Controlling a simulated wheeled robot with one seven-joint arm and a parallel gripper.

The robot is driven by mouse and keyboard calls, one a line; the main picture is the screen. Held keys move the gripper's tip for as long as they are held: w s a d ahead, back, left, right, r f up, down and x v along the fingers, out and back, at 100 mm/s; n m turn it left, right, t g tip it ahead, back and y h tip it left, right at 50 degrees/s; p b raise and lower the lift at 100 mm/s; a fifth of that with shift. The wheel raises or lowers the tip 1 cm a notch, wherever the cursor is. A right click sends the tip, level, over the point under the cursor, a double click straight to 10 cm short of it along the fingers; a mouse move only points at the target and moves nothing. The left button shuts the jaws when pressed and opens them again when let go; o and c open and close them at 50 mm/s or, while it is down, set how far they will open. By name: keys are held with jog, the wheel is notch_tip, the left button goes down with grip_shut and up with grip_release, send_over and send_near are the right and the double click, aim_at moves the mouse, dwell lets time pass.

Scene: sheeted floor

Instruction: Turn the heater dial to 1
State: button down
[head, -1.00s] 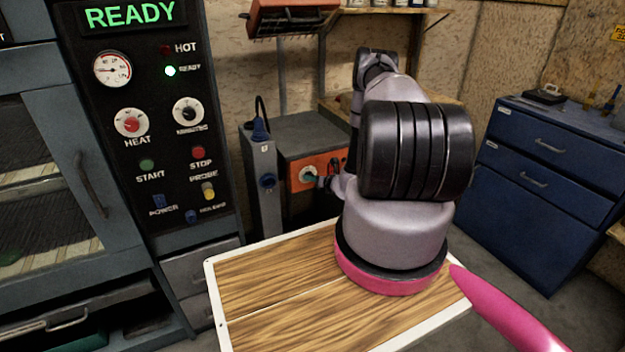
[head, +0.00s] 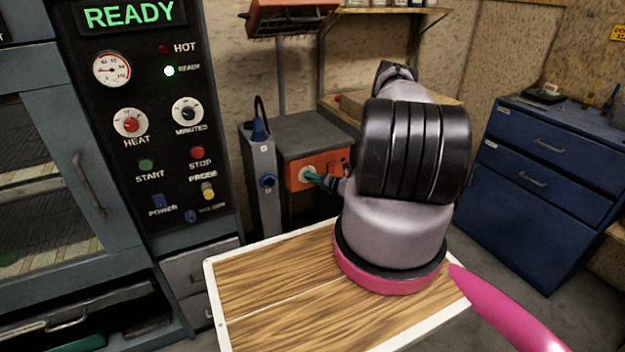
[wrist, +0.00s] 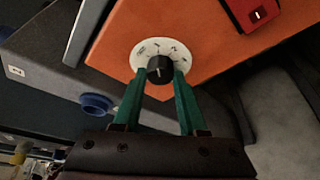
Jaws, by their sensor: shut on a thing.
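The heater dial (wrist: 160,68) is a black knob with a pale pointer line on a white round scale plate (wrist: 142,50). It sits on the orange front panel (wrist: 205,35) of a grey box. In the wrist view my gripper (wrist: 161,75) has its two green fingers on either side of the knob, shut on it. The scale's figures are too small to read. In the head view the gripper (head: 313,178) reaches the white plate (head: 306,173) on the orange panel (head: 294,184), and the knob itself is hidden there.
A grey post with a blue round fitting (head: 267,181) stands left of the heater. A red switch (wrist: 250,14) is on the same panel. An oven control panel (head: 150,130) is at the left, a blue drawer cabinet (head: 545,170) at the right.

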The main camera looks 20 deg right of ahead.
dwell(0.3)
jog(key=shift+c, duration=2.3)
grip_release()
jog(key=v, duration=1)
jog(key=shift+s+d, duration=0.2)
jog(key=shift+s, duration=0.2)
